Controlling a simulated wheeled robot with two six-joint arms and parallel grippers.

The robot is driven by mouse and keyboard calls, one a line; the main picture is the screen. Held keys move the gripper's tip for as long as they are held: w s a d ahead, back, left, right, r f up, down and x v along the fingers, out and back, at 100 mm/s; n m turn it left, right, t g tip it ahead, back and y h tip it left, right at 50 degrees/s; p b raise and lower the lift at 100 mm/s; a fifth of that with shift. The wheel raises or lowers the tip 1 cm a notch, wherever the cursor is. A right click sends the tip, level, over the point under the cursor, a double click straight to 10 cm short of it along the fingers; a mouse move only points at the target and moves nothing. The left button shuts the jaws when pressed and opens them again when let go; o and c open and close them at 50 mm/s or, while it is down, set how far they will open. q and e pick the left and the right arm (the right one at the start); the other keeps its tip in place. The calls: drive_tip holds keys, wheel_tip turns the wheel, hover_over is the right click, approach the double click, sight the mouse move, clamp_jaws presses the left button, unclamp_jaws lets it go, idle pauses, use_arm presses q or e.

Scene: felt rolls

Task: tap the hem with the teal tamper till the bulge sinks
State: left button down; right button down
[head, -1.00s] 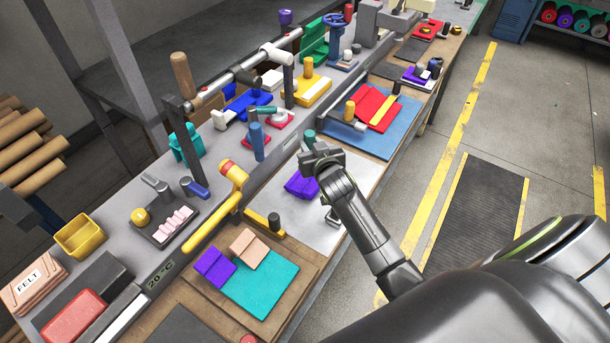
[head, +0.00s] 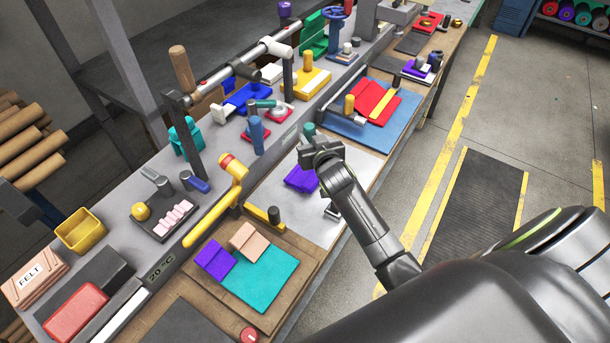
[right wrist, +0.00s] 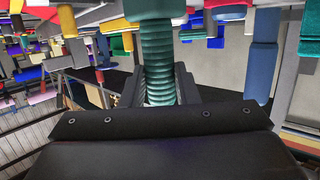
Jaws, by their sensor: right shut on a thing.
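My right gripper (head: 318,150) is shut on the teal tamper (head: 308,130), whose top stands out above the jaws. In the right wrist view the tamper's ribbed teal handle (right wrist: 158,66) runs between the two fingers (right wrist: 158,88). The gripper is over the far part of a folded purple felt piece (head: 302,180) on a pale grey plate (head: 272,192). The gripper partly covers this felt. The tamper's foot is hidden, so I cannot tell whether it touches the hem. The bulge cannot be made out. My left gripper is not in view.
A yellow-handled tool (head: 222,203) and a yellow bar with a dark knob (head: 262,214) lie to the left. A teal felt sheet (head: 262,279) lies nearer, on a brown board. A blue mat (head: 385,138) with red felt lies beyond. The floor (head: 415,190) at right is open.

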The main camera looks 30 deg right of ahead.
sight(311, 125)
wheel_tip(311, 125, down, 6)
drive_tip(key=b, duration=0.5)
drive_tip(key=shift+f, duration=0.25)
wheel_tip(311, 125, up, 6)
drive_tip(key=p, duration=0.5)
drive_tip(key=shift+r, duration=0.2)
drive_tip(key=shift+r+p, duration=0.55)
drive_tip(key=shift+p, duration=0.2)
wheel_tip(311, 125, up, 4)
drive_tip(key=p, duration=0.3)
